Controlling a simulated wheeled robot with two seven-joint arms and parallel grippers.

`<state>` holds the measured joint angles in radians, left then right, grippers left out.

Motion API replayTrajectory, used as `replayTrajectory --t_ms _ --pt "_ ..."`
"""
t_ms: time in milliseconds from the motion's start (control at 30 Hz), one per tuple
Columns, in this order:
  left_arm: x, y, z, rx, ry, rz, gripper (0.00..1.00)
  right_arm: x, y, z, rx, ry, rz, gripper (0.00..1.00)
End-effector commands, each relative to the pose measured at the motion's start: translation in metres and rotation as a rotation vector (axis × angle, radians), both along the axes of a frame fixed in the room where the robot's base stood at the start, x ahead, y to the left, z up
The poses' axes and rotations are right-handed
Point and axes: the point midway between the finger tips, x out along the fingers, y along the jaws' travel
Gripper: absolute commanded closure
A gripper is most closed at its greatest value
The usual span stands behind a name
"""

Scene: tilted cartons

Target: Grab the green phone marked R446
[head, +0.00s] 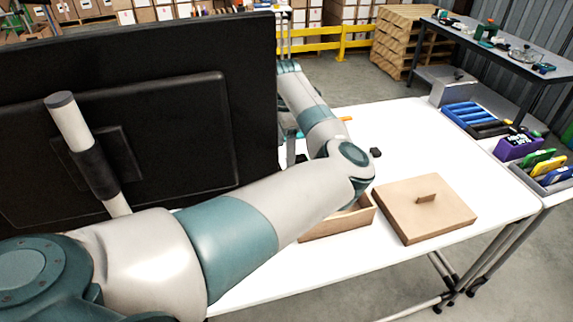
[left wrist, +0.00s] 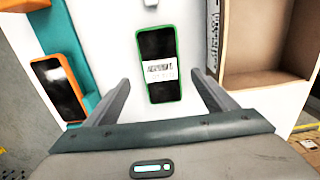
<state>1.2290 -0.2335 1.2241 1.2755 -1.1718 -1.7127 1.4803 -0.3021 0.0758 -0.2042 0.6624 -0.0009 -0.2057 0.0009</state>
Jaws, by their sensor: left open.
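A phone with a green frame and dark screen (left wrist: 157,50) lies on the white surface in the left wrist view. It has a white label whose print is too small to read surely. My left gripper (left wrist: 160,78) is open, with one finger on each side of the phone's lower part and visible gaps to both; whether the fingertips reach its height I cannot tell. In the head view the arm and the monitor hide the phone and most of this gripper. My right gripper is in neither view.
A phone with an orange frame (left wrist: 58,88) lies at the left, beside a teal part. An open wooden box (head: 350,222) and its lid (head: 425,208) sit on the white table (head: 405,135). A large black monitor (head: 150,120) blocks the left. Blue bins (head: 470,115) stand at the right.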

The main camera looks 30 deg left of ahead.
Motion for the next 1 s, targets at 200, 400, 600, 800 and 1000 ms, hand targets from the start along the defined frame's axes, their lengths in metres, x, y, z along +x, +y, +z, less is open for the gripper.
replayTrajectory --t_ms 200,400,600,800,1000 --pt "-0.005 -0.001 -0.027 -0.001 0.003 -0.001 0.22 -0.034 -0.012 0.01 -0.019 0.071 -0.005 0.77" --pt "-0.004 -0.001 -0.04 -0.001 0.001 0.0 0.22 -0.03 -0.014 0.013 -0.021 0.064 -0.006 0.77" --pt "-0.004 -0.001 -0.04 -0.001 0.001 0.0 0.22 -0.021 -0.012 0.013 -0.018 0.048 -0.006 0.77" --pt "-0.004 -0.001 -0.04 0.0 0.0 0.0 0.22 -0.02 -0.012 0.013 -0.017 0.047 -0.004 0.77" --pt "-0.004 -0.001 -0.04 -0.001 0.001 0.0 0.6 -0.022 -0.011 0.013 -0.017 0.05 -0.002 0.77"
